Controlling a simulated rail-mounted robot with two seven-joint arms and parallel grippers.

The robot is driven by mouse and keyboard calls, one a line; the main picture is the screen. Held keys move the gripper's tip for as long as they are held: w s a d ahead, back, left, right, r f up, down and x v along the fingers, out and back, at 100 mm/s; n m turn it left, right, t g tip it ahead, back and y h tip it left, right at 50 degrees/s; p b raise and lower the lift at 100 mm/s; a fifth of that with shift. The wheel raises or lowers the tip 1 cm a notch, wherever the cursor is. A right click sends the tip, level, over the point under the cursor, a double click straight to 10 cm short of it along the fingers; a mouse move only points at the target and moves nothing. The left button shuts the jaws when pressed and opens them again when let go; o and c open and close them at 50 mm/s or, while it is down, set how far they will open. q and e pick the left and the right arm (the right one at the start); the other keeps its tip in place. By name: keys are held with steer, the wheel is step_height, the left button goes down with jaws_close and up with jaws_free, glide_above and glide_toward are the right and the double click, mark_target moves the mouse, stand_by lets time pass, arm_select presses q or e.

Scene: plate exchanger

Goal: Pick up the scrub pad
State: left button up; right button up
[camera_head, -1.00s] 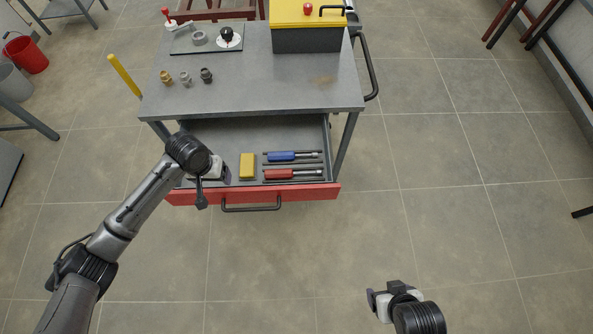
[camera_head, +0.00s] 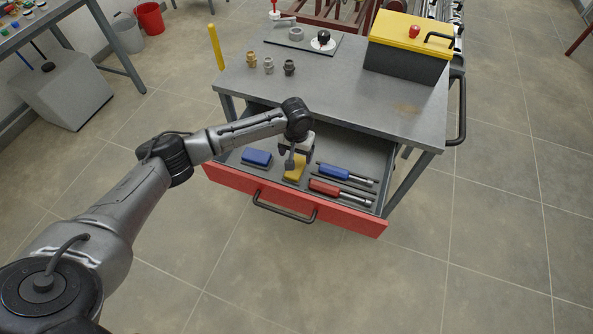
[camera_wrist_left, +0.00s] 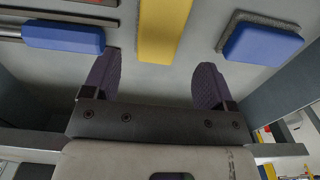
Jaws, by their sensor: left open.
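A blue block on a grey fibrous base, which looks like the scrub pad (camera_head: 257,157), lies in the open drawer at its left; it also shows at the upper right of the left wrist view (camera_wrist_left: 264,43). A plain yellow block (camera_head: 295,171) lies to its right in the drawer and also shows in the left wrist view (camera_wrist_left: 163,28). My left gripper (camera_head: 293,160) is open and empty, over the yellow block and partly covering it. In the left wrist view the yellow block lies ahead of the gap between my fingers (camera_wrist_left: 153,80). My right gripper is out of view.
A blue-handled tool (camera_head: 345,173) and a red-handled tool (camera_head: 338,192) lie at the right of the drawer. The red drawer front (camera_head: 235,182) and the cart top (camera_head: 330,95) bound the opening. A yellow-lidded toolbox (camera_head: 408,50) and small fittings stand on top.

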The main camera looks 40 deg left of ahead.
mark_target(297, 163)
arm_select(q)
steer(key=shift+w+f+b, duration=0.1)
steer(key=shift+f+b, duration=1.25)
steer(key=shift+f, duration=1.85)
